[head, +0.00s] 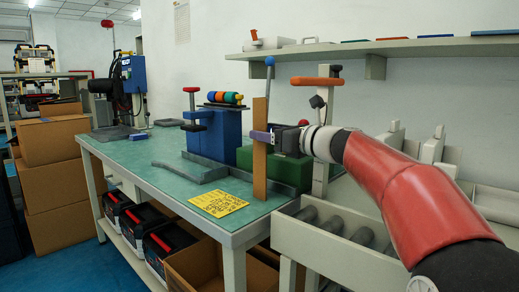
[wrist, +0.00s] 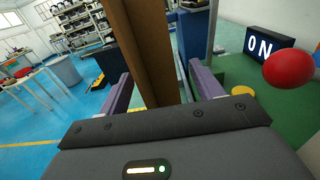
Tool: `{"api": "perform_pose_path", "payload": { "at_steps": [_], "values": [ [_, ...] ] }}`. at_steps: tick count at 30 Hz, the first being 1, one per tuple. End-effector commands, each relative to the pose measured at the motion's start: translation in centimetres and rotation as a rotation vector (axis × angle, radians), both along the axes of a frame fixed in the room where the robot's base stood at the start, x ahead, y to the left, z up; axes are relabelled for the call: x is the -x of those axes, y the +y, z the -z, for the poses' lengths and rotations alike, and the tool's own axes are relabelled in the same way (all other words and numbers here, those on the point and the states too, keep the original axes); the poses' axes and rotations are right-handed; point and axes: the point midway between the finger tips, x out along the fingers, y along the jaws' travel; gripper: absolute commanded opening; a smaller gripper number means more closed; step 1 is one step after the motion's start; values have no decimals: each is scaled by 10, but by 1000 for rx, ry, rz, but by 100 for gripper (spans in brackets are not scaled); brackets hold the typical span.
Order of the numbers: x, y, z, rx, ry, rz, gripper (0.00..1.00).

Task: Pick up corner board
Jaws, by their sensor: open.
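The corner board (head: 260,172) is a tall, narrow brown strip standing upright near the front edge of the green-topped table. In the wrist view the corner board (wrist: 140,40) rises between the two purple fingers of my gripper (wrist: 162,90), with gaps showing on both sides. The gripper is open. The far finger is hidden behind the board in the head view.
A blue fixture (head: 218,135) and a green fixture (head: 290,172) stand behind the board. The wrist view shows a red knob (wrist: 289,68) and an "ON" box (wrist: 268,45) at right. A yellow sign (head: 218,204) lies on the table. A roller conveyor (head: 340,255) is at right.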

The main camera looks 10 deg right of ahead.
Motion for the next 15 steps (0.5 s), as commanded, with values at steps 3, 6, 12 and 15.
{"api": "perform_pose_path", "payload": {
  "at_steps": [3,6,12,15],
  "values": [
    [-14,12,4,-3,1,-4,65],
    [-26,21,4,-2,1,-3,65],
    [-36,28,5,1,0,0,65],
    [-35,28,5,2,0,1,65]
  ]
}}
